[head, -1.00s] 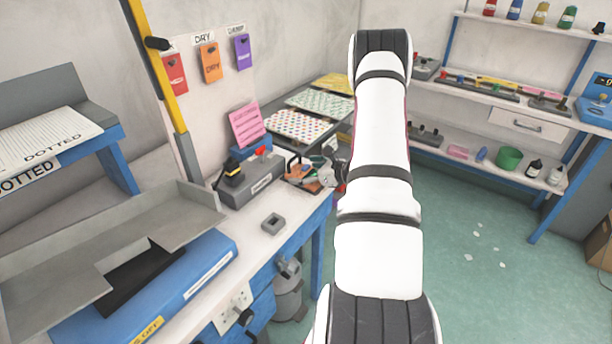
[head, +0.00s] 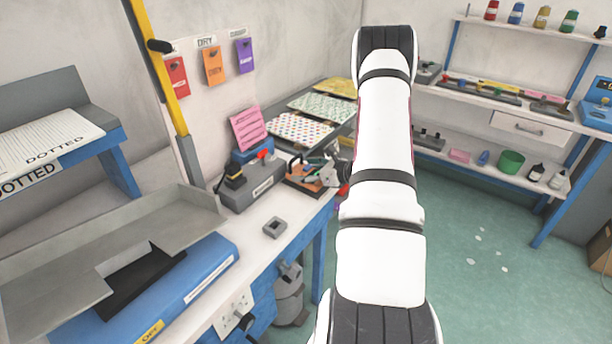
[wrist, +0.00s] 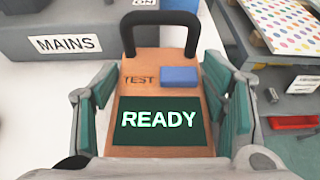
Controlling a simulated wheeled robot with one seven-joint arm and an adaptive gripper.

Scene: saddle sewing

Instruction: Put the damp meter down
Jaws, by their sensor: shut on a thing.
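The damp meter (wrist: 145,65) fills the middle of the wrist view. It has an orange-brown face, a black loop handle, a blue block beside the word TEST, and a dark green screen that reads READY. My gripper (wrist: 162,100) is shut on it, with a green-padded finger along each side. In the head view an orange-brown piece (head: 304,186) shows at my gripper (head: 322,177), just right of the grey mains box (head: 250,190), over the white bench. The meter's underside is hidden, so I cannot tell whether it touches the bench.
The mains box also shows close at the left in the wrist view (wrist: 50,45). Dotted sheets (head: 300,127) lie behind. A red piece (wrist: 292,122) lies to the right. A small grey square holder (head: 275,228) stands nearer on the bench, with bare white bench around it.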

